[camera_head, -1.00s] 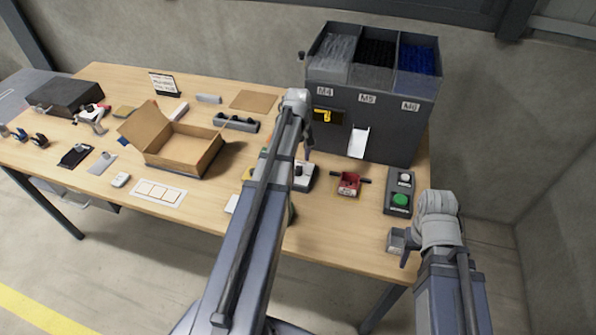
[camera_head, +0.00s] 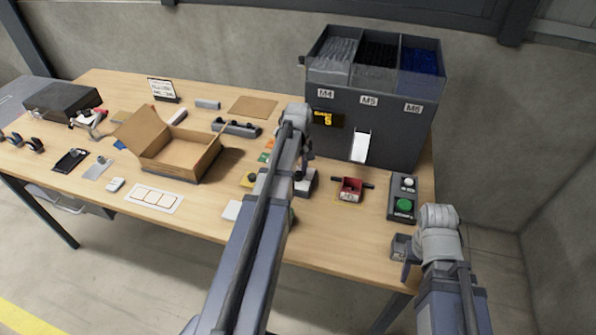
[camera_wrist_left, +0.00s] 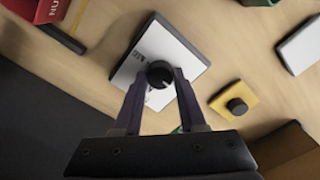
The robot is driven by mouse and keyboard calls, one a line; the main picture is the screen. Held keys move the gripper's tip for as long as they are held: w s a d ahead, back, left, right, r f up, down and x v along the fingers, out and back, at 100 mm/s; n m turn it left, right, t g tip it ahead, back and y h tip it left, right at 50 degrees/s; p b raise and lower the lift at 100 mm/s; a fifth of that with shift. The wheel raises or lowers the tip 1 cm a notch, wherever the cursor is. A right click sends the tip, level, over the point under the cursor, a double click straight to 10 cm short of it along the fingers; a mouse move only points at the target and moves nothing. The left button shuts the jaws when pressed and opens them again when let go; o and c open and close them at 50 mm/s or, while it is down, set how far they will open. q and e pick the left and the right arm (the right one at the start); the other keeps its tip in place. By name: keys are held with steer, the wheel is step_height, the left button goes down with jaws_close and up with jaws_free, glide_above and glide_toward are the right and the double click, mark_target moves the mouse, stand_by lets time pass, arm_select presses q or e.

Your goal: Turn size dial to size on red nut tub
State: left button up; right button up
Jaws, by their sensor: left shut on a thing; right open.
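The size dial is a black round knob (camera_wrist_left: 159,74) on a white-topped box (camera_wrist_left: 186,58) in the left wrist view. My left gripper (camera_wrist_left: 160,82) is shut on the knob, a finger on each side. In the head view my left gripper (camera_head: 304,174) is over this box (camera_head: 308,184), largely hiding it; the knob is hidden there. The red nut tub (camera_head: 350,189) stands right of the box with dark side handles; its label is too small to read. A red corner of it shows in the left wrist view (camera_wrist_left: 22,8). My right gripper (camera_head: 407,262) is open by the table's front right edge.
The grey feeder (camera_head: 385,143) with bins marked M4, M5 and M6 stands behind, with a small yellow-lit display (camera_head: 325,119). A panel with a green button (camera_head: 404,205) is on the right. A yellow block with a black knob (camera_wrist_left: 236,103) sits near the dial box. An open carton (camera_head: 180,160) lies left.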

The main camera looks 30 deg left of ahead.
arm_select(q)
jaws_close()
steer(key=m, duration=0.4)
steer(key=shift+m, duration=0.4)
steer(key=m, duration=0.4)
steer(key=shift+m, duration=0.3)
steer(key=m, duration=0.4)
steer(key=shift+m, duration=2.4)
